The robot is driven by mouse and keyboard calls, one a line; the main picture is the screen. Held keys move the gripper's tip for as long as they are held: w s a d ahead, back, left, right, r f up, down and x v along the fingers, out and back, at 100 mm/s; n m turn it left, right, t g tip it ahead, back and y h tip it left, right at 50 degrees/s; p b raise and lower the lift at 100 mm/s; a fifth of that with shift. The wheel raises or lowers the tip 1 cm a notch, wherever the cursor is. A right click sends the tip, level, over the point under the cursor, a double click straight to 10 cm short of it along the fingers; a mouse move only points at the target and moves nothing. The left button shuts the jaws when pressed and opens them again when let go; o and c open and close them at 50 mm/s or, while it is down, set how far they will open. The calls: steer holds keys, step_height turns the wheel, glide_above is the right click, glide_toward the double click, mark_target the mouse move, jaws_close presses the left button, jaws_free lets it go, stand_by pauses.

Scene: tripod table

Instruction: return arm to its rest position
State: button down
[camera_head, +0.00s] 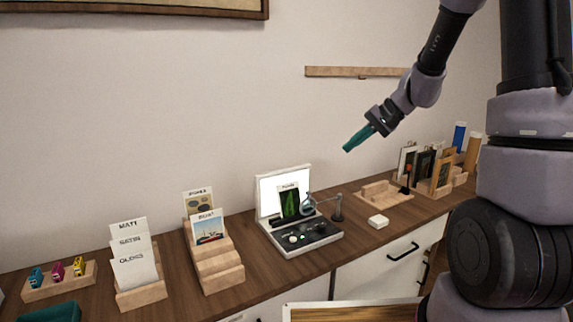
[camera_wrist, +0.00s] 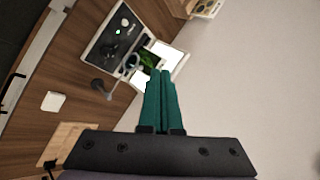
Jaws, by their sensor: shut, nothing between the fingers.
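My gripper (camera_head: 358,138) is in the air above the counter, in front of the bare wall. Its teal fingers are shut together with nothing between them. The shut fingers also show in the wrist view (camera_wrist: 160,75), where they point toward a lit viewer. My arm comes down from the upper right of the head view, bent, with the gripper pointing down and left. The gripper touches nothing.
Below stands the lit viewer (camera_head: 322,236) with a green card and a lens on a stand (camera_head: 338,207). A small white block (camera_head: 378,222), a wooden tray (camera_head: 385,191) and card racks (camera_head: 215,265) stand on the counter (camera_head: 345,248). A wooden rail (camera_head: 355,72) is on the wall.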

steer(key=s+d+r+t+h, duration=0.1)
steer(key=s+d+r+h, duration=0.1)
steer(key=s+r, duration=0.5)
steer(key=s+d+r+t+h, duration=0.2)
steer(key=s+r+h, duration=0.2)
steer(key=s, duration=1.1)
step_height(320, 180, up, 4)
steer(key=shift+s+d+f+t, duration=0.2)
steer(key=shift+s+d+t, duration=0.1)
steer(key=shift+s+d, duration=0.1)
